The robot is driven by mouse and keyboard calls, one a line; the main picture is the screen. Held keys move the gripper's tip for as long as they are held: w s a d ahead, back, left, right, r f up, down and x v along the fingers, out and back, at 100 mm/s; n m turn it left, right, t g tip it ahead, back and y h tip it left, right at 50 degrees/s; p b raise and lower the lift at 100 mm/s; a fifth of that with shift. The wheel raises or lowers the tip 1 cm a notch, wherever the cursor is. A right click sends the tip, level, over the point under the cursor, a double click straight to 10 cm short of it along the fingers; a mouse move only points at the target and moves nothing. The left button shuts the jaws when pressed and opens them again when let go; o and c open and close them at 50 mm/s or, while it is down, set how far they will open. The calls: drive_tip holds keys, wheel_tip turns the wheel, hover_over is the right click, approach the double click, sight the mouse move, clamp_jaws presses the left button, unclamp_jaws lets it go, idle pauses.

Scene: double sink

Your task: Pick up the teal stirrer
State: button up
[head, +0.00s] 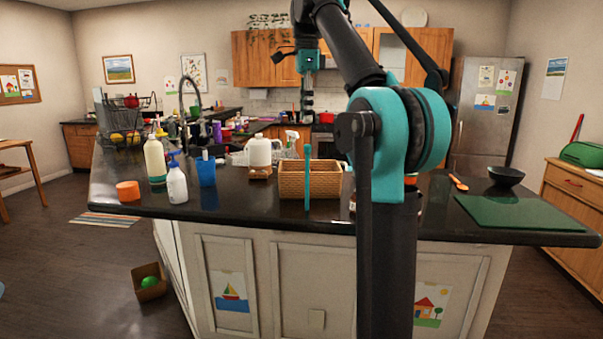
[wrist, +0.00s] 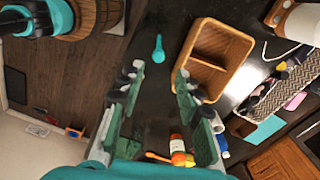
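The teal stirrer (head: 308,180) shows in the head view as a thin upright stick in front of the wicker basket (head: 290,180), near the counter's front edge. In the wrist view the stirrer (wrist: 158,50) is a short teal shape with a rounder end, beside the basket (wrist: 190,62) and apart from it. My gripper (head: 307,108) hangs above the counter over the basket area, pointing down. In the wrist view the two fingers of my gripper (wrist: 158,82) are wide apart with nothing between them. The stirrer lies beyond the fingertips.
To the right are an orange spoon (head: 458,182), a black bowl (head: 506,176) and a green board (head: 520,212).

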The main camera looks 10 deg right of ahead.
sight(307, 179)
wheel_tip(307, 179, down, 16)
drive_tip(key=shift+d+f, duration=0.15)
drive_tip(key=shift+f, duration=0.05)
idle(0.5)
drive_tip(key=shift+s, duration=0.1)
clamp_jaws()
